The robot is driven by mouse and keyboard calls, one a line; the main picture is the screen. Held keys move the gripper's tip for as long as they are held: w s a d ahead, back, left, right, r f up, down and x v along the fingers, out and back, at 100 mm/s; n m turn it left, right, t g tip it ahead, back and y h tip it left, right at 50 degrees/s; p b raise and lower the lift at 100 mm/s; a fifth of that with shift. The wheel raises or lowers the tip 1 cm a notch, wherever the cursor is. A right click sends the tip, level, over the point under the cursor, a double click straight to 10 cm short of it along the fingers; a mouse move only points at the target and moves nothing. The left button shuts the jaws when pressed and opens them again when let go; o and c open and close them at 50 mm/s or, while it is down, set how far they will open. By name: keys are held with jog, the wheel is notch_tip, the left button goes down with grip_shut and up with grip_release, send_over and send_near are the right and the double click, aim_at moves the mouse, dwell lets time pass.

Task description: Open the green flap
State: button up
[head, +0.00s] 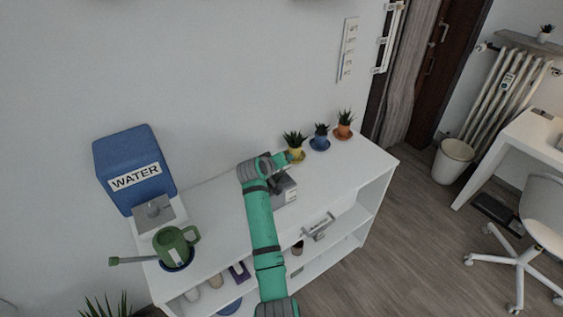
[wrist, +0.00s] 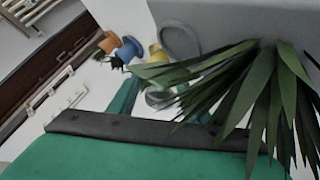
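I cannot make out a green flap for certain in either view. A grey box (head: 286,192) stands on the white shelf desk, partly hidden behind my green arm. My gripper (head: 290,159) is at the arm's bent end, above the box and close to the plant in the yellow pot (head: 296,152). Its fingers are too small and covered to tell whether they are open or shut. The wrist view shows spiky leaves (wrist: 265,95) close up and a broad green surface with a black edge along the bottom; no fingers are clear there.
Plants in a blue pot (head: 320,143) and an orange pot (head: 343,131) stand at the right end of the white desk (head: 225,215). A blue WATER container (head: 131,160) and green watering can (head: 173,246) stand at the left.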

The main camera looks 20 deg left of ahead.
jog(key=v, duration=1.1)
jog(key=shift+w+f, duration=0.1)
jog(key=shift+w, duration=0.05)
dwell(0.3)
